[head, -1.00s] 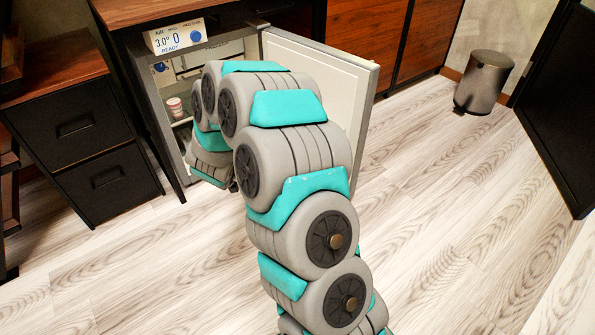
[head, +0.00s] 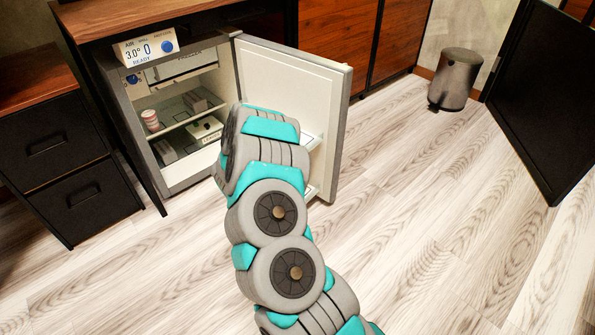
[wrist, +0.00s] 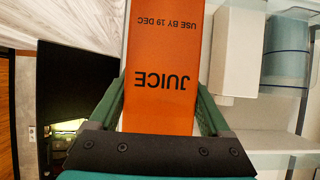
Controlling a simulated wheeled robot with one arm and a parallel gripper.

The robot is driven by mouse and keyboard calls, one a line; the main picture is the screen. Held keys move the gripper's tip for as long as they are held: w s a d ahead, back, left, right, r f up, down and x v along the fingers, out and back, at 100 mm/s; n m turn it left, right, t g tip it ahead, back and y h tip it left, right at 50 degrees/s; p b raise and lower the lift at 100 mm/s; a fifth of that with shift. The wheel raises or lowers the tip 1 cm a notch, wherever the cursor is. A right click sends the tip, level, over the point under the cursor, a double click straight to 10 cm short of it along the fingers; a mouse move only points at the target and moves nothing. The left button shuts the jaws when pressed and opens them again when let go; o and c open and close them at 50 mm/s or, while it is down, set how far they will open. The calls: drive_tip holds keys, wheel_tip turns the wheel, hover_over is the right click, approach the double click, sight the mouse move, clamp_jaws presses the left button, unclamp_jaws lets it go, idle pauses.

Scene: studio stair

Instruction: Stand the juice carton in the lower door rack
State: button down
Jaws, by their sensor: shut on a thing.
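The orange juice carton (wrist: 165,60) fills the middle of the wrist view, its JUICE lettering upside down in the picture. My gripper (wrist: 160,100) is shut on it, one green finger on each side. In the head view my arm hides both gripper and carton. The open fridge door (head: 335,95) stands to the right of the fridge. Parts of its white racks (head: 312,141) show beside my arm, and the lower rack (head: 311,191) is mostly hidden. I cannot tell whether the carton touches a rack.
The fridge (head: 185,180) holds a pink-and-white cup (head: 151,120) and several boxes on its shelves. In the wrist view a white block (wrist: 238,55) and a pale blue item (wrist: 286,45) are right of the carton. A bin (head: 455,80) stands far right; the floor between is clear.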

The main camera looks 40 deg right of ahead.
drive_tip(key=w+d+f, duration=0.4)
drive_tip(key=w+d, duration=0.1)
drive_tip(key=d, duration=0.3)
drive_tip(key=shift+b, duration=0.4)
drive_tip(key=shift+f, duration=0.15)
unclamp_jaws()
drive_tip(key=shift+s+f, duration=0.1)
